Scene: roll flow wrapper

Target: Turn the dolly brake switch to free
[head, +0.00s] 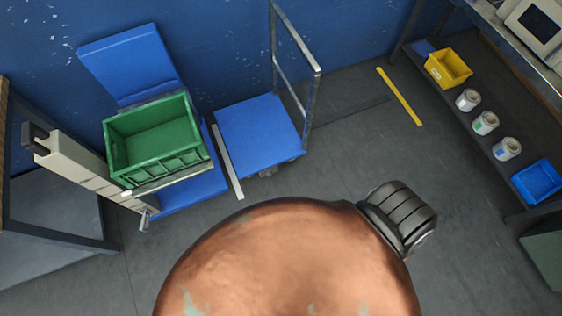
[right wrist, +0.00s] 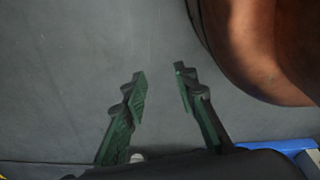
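A dolly with a flat blue platform (head: 257,130) and a grey metal push handle (head: 299,60) stands by the blue wall in the head view. I cannot make out its brake switch. My right gripper (right wrist: 161,84) shows in the right wrist view, with its two green-and-dark fingers apart and nothing between them. Grey floor lies beyond the fingertips. The right gripper cannot be picked out in the head view, so its distance from the dolly is unclear. My left gripper is in neither view.
A green crate (head: 157,140) rests on a blue cart or lift left of the dolly. A dark shelf (head: 455,95) at right holds a yellow bin (head: 448,68), several cans and a blue bin (head: 537,182). Floor between dolly and shelf is clear, with a yellow strip (head: 400,97).

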